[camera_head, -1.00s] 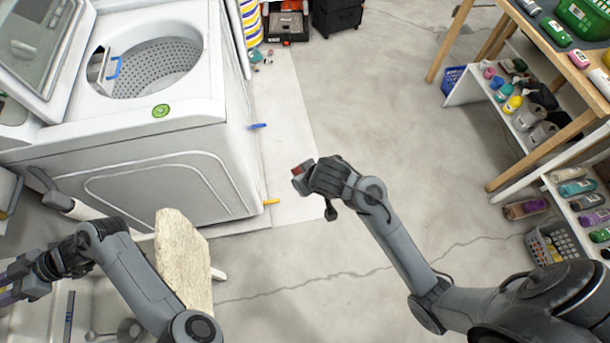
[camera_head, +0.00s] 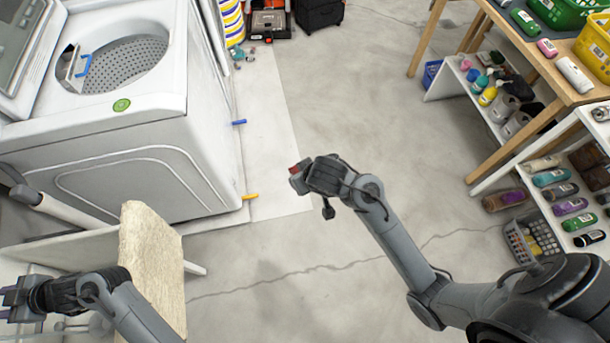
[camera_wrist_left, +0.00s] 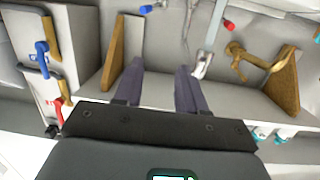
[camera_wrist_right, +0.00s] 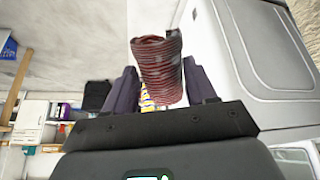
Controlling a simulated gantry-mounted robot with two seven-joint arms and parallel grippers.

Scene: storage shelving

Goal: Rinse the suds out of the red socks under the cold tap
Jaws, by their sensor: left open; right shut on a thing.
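My right gripper (camera_wrist_right: 155,90) is shut on the red socks (camera_wrist_right: 158,70), a ribbed red bundle with pale patches that may be suds. In the head view the socks (camera_head: 295,170) are a small red spot at the gripper's tip, above open floor. My left gripper (camera_wrist_left: 156,72) is open and empty in the left wrist view, above a grey basin-like area. Beyond its fingers are a metal spout (camera_wrist_left: 204,62) and a brass tap (camera_wrist_left: 250,58). A blue lever (camera_wrist_left: 41,48) and a red lever (camera_wrist_left: 61,100) are at left. I cannot tell which tap is the cold one.
A white washing machine (camera_head: 120,140) with its lid up stands at upper left. A pale board (camera_head: 150,265) is beside my left arm. A wooden table (camera_head: 540,75) and bottle shelves (camera_head: 535,190) line the right. The concrete floor between is clear.

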